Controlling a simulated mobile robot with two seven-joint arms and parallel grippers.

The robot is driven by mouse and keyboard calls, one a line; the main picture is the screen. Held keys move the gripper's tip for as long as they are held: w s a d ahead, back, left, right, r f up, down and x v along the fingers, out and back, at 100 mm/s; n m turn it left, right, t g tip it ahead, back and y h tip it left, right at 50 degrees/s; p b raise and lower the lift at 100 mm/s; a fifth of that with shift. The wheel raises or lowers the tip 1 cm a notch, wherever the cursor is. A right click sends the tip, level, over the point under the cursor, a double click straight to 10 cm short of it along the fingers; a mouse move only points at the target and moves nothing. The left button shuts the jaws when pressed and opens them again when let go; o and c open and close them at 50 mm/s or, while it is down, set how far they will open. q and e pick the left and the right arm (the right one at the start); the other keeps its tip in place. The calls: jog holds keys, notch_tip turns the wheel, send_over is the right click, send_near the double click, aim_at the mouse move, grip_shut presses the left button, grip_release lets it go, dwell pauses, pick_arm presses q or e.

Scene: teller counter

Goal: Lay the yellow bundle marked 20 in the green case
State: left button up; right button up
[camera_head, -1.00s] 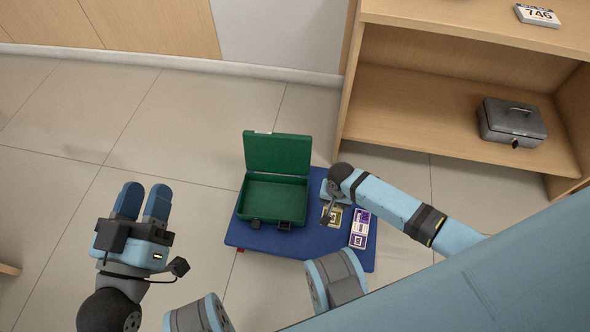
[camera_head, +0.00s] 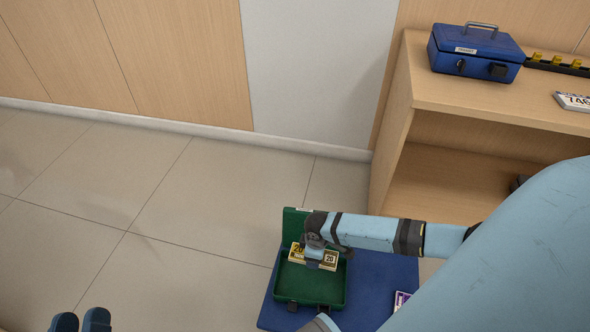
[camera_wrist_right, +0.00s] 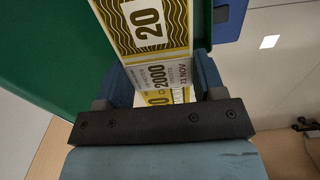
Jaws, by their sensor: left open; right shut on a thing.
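The yellow bundle marked 20 (camera_head: 297,253) is in my right gripper (camera_head: 315,257), at the opening of the green case (camera_head: 285,277). The case stands open with its lid raised at the back. In the right wrist view the right gripper (camera_wrist_right: 165,80) is shut across the bundle (camera_wrist_right: 150,30), with the green case (camera_wrist_right: 50,50) close to it. I cannot tell whether the bundle touches the case. My left gripper (camera_head: 80,321) is open and empty at the bottom left, partly cut off by the frame edge.
The case rests on a blue platform (camera_head: 378,275). A purple-and-white bundle (camera_head: 401,299) lies on its right part, partly hidden by my arm. A wooden counter (camera_head: 440,85) stands behind at the right, with a blue cash box (camera_head: 474,55) on top. The floor at left is clear.

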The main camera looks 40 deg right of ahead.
jog(key=b, duration=0.6)
send_over(312, 283)
notch_tip(312, 283, down, 12)
notch_tip(312, 283, down, 3)
jog(key=shift+w+f+b, duration=0.1)
jog(key=shift+b, duration=0.8)
jog(key=shift+f, duration=0.4)
notch_tip(312, 283, down, 4)
jog(key=b, duration=0.2)
jog(key=shift+r+b, duration=0.2)
jog(key=shift+b, duration=0.15)
jog(key=shift+f, duration=0.3)
jog(key=shift+r, duration=0.15)
jog(key=shift+f, duration=0.2)
jog(key=o, duration=1)
jog(key=shift+c, duration=0.2)
pick_arm(q)
notch_tip(312, 283, down, 7)
jog(key=w+a+m+g, duration=0.1)
jog(key=w+m, duration=0.1)
jog(key=m, duration=0.2)
jog(key=shift+w+f, duration=0.15)
jog(key=shift+w, duration=0.2)
